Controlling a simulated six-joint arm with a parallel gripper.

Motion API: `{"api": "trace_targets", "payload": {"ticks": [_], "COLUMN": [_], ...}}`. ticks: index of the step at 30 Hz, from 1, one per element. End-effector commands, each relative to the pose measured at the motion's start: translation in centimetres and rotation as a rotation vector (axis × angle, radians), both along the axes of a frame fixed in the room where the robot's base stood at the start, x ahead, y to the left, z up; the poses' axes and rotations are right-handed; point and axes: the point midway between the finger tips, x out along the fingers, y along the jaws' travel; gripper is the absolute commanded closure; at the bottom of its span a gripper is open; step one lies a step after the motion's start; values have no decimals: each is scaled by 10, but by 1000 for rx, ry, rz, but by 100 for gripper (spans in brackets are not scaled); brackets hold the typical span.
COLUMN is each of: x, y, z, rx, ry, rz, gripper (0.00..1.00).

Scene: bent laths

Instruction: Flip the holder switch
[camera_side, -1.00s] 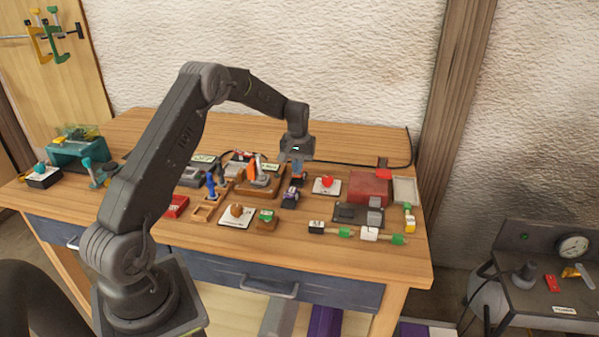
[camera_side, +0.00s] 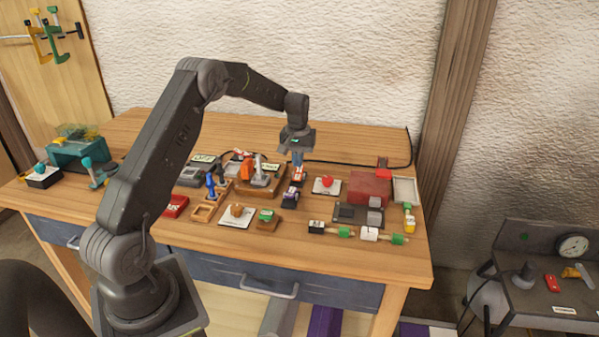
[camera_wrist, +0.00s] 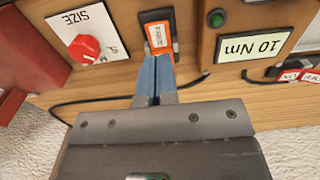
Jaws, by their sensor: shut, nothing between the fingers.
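A small dark switch block (camera_wrist: 159,34) with an orange labelled rocker lies just past my fingertips in the wrist view. It shows small in the side view (camera_side: 299,176), below my gripper. I take it as the holder switch, but its label is too small to read. My gripper (camera_wrist: 157,62) is shut and empty, its blue fingers pressed together at the near edge of the rocker; I cannot tell whether they touch it. In the side view my gripper (camera_side: 297,162) points down at the block. A wooden holder (camera_side: 258,187) with upright orange and grey parts stands to its left.
A white SIZE card with a red knob (camera_wrist: 85,47) is on one side of the switch. A wooden box with a green button (camera_wrist: 217,18) and a 10 Nm label (camera_wrist: 254,46) is on the other. A red box (camera_side: 370,187) and a black cable are nearby.

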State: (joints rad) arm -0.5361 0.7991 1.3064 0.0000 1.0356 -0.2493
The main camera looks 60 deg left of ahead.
Motion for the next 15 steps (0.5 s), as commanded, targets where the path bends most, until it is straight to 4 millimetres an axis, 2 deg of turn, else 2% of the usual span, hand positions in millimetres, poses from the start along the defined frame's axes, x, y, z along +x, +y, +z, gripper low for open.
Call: {"api": "trace_targets", "payload": {"ticks": [15], "x": [0], "y": [0], "z": [37], "rx": [0], "ry": [0], "rz": [0], "gripper": [100]}}
